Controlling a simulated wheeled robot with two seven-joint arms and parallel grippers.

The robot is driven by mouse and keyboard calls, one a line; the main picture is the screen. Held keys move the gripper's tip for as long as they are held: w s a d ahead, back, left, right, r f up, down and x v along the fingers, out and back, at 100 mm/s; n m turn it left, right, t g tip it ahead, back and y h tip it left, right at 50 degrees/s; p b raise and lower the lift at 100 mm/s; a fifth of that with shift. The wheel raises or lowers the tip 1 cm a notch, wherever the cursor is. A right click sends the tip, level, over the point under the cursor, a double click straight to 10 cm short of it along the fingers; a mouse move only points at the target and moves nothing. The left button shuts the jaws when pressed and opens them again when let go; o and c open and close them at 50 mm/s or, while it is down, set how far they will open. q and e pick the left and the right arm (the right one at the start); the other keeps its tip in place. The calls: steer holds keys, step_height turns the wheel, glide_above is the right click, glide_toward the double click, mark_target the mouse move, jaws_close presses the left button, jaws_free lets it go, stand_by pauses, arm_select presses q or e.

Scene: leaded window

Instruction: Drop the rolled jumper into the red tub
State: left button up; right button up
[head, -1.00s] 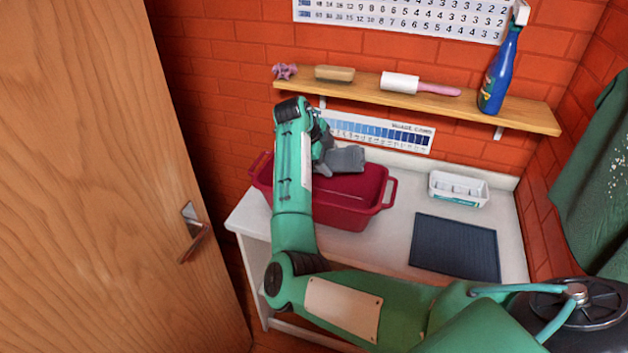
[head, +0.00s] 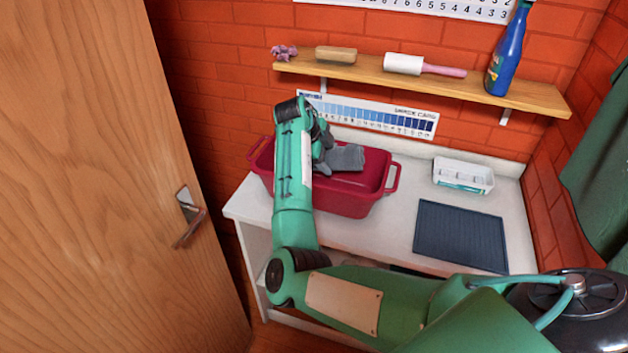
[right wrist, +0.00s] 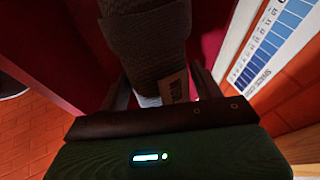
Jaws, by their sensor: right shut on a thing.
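The rolled jumper (head: 347,158) is grey and shows just right of my right gripper (head: 324,160) in the head view. In the right wrist view the jumper (right wrist: 150,45) sits between the two fingers of the right gripper (right wrist: 162,92), which is shut on it. A pale label shows on its near end. The red tub (head: 352,200) stands on the white counter, and the jumper is over its opening. My right arm hides part of the tub's left side. I cannot tell whether the jumper touches the tub's inside. My left gripper is not in view.
A dark ribbed mat (head: 461,236) and a white divided tray (head: 463,176) lie on the counter (head: 375,235) right of the tub. Above is a wooden shelf (head: 430,85) with a brush, a lint roller and a blue spray bottle (head: 506,55). A wooden door (head: 95,180) stands at left.

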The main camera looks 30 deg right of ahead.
steer(key=o, duration=1.2)
steer(key=b+v, duration=0.3)
steer(key=v, duration=1.1)
steer(key=shift+b, duration=0.3)
steer(key=shift+f, duration=0.1)
